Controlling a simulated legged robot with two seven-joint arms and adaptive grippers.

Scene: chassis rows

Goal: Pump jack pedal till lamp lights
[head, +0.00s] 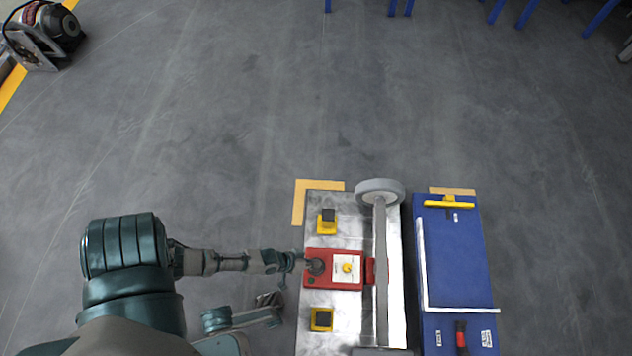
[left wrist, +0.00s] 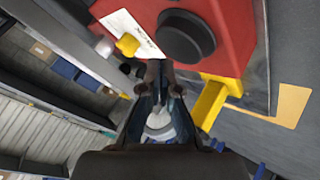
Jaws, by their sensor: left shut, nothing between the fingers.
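The red jack unit (head: 333,284) lies on a grey metal plate (head: 334,340). A black round pad (head: 315,266), which looks like the pedal, sits on its left part. A white panel with a yellow knob-like piece (head: 347,268) is beside it; I cannot tell whether this is the lamp or whether it is lit. My left gripper (head: 291,261) is shut and empty, just left of the pad. In the left wrist view, its fingertips (left wrist: 160,66) point at the red unit, close to the pad (left wrist: 185,38); contact cannot be told. My right gripper cannot be made out.
Yellow blocks with dark tops (head: 327,222) stand on the plate on either side of the jack. A grey wheel on a long bar (head: 381,192) lies right of it. A blue panel (head: 455,260) is farther right.

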